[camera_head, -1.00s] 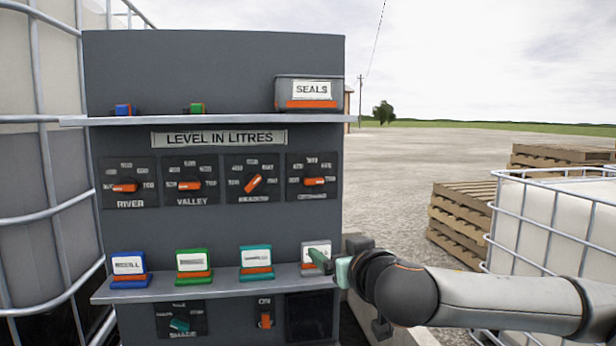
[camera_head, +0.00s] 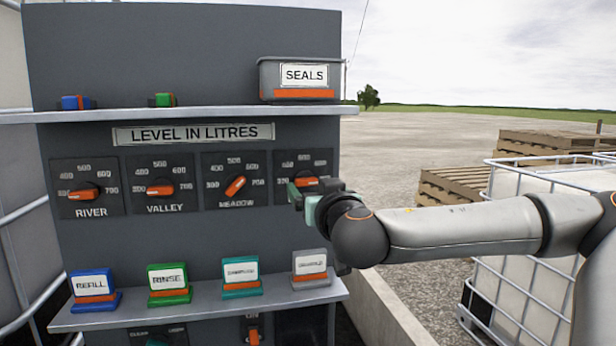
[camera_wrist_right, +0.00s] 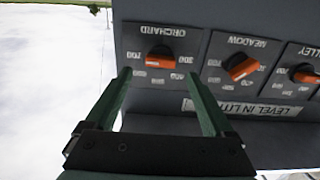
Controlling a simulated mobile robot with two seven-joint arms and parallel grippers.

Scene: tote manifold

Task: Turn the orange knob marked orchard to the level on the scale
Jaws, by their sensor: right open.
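The orange orchard knob (camera_head: 307,181) is the rightmost of the row of dials on the grey panel, partly hidden by my right gripper in the head view. The right wrist view shows this knob (camera_wrist_right: 160,59) upside down on its ORCHARD plate, with its bar lying roughly level and a number scale around it. My right gripper (camera_wrist_right: 159,76) is open and empty. Its fingertips stand to either side of the knob in that view, and I cannot tell how far off the panel they are. My left gripper is not in view.
The river (camera_head: 84,193), valley (camera_head: 160,189) and meadow (camera_head: 236,186) knobs sit left of it. The upper shelf (camera_head: 200,115) holds a SEALS bin (camera_head: 290,80). The lower shelf (camera_head: 200,311) holds several labelled blocks, such as the green RINSE one (camera_head: 168,281).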

